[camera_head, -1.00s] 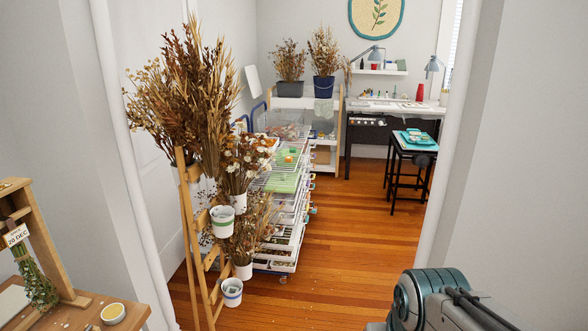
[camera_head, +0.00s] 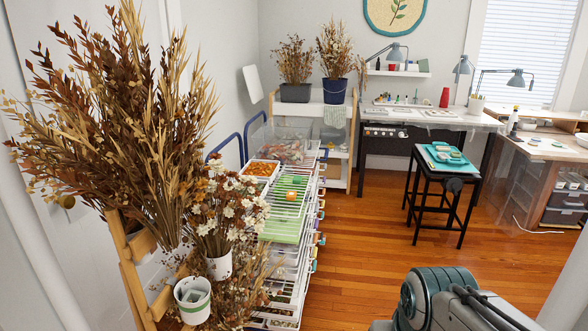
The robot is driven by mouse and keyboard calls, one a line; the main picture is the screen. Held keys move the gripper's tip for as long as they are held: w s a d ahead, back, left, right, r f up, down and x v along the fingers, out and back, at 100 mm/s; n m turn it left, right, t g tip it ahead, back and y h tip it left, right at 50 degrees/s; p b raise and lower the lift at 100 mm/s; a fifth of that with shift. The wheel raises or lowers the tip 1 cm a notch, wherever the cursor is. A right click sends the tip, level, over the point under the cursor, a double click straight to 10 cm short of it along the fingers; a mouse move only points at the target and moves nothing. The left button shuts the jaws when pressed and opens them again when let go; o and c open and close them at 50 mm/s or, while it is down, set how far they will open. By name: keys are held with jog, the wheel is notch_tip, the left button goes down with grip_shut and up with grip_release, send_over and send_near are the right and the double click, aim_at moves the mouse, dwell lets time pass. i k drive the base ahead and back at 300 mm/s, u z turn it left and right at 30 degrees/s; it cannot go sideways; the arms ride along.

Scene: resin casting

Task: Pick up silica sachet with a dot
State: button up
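I cannot make out a silica sachet with a dot anywhere in this view. The surfaces where small items lie are too far off or too cluttered to tell. Part of my own arm (camera_head: 440,300) shows at the bottom right, but its fingers are not in view. A white cup (camera_head: 192,312) hanging on the wooden stand at the lower left holds something pale that I cannot identify.
A wooden stand (camera_head: 130,265) with dried flowers and a rack of trays (camera_head: 290,232) line the left. A black stool (camera_head: 447,178) with a teal tray (camera_head: 446,156) stands right of centre. Worktables (camera_head: 425,117) are behind. The wooden floor (camera_head: 360,240) between is clear.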

aim_at(292, 195)
jog(key=i, duration=1.85)
jog(key=z, duration=1)
jog(key=i, duration=1.15)
jog(key=u, duration=2.75)
